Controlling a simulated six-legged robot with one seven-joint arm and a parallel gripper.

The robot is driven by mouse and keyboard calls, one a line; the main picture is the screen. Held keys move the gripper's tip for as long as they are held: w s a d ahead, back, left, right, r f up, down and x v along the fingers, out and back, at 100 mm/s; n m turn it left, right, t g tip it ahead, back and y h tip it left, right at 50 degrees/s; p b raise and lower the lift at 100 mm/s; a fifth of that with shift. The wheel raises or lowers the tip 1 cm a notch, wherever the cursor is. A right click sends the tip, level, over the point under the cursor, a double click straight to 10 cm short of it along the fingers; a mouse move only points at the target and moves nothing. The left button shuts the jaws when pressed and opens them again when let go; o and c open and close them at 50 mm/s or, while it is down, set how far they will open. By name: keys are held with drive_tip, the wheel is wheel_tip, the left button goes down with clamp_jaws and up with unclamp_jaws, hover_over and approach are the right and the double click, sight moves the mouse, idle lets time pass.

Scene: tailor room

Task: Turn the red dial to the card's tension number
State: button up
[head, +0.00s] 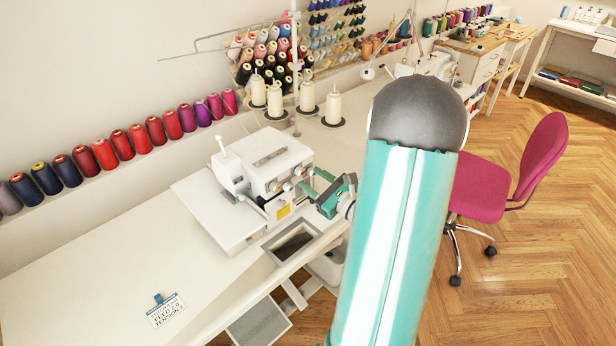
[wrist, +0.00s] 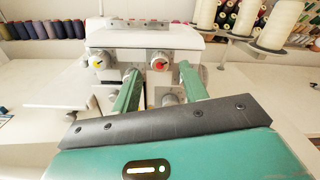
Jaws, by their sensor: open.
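The white overlock machine (head: 268,170) stands on the long white table. In the wrist view, the red dial (wrist: 158,61) is on the machine's front, with a pale rim and a small light-coloured mark at its centre. Its scale numbers are too small to read. My gripper (wrist: 158,72) is open and empty, with one green finger on each side of the red dial and below its level. I cannot tell whether the fingertips touch the machine. In the head view, my gripper (head: 322,188) is at the machine's right front. The card (head: 167,311) lies on the table and appears to read "FEED 2.0, TENSION 3".
A yellow dial (wrist: 97,61) sits left of the red one. Cream thread cones (head: 306,97) stand behind the machine. A row of spools (head: 120,144) lines the wall ledge. A pink chair (head: 480,185) is on the floor to the right. The table's left part is mostly clear.

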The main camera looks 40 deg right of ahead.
drive_tip(key=s, duration=1.1)
drive_tip(key=shift+d, duration=0.15)
drive_tip(key=w+a+r+n+g+y, duration=0.1)
drive_tip(key=a+r+n+g+y, duration=0.35)
drive_tip(key=a+n, duration=0.65)
drive_tip(key=w+a+r+n+g+y, duration=0.15)
drive_tip(key=a+n+g+y, duration=0.55)
drive_tip(key=a, duration=0.8)
drive_tip(key=s+a+r+n+h, duration=0.5)
drive_tip(key=r+n+h, duration=0.2)
drive_tip(key=n+h, duration=0.5)
drive_tip(key=n+g, duration=0.1)
drive_tip(key=n, duration=0.1)
drive_tip(key=shift+a+r+n, duration=0.2)
drive_tip(key=shift+r+n, duration=0.05)
drive_tip(key=shift+n, duration=0.05)
drive_tip(key=shift+d, duration=0.1)
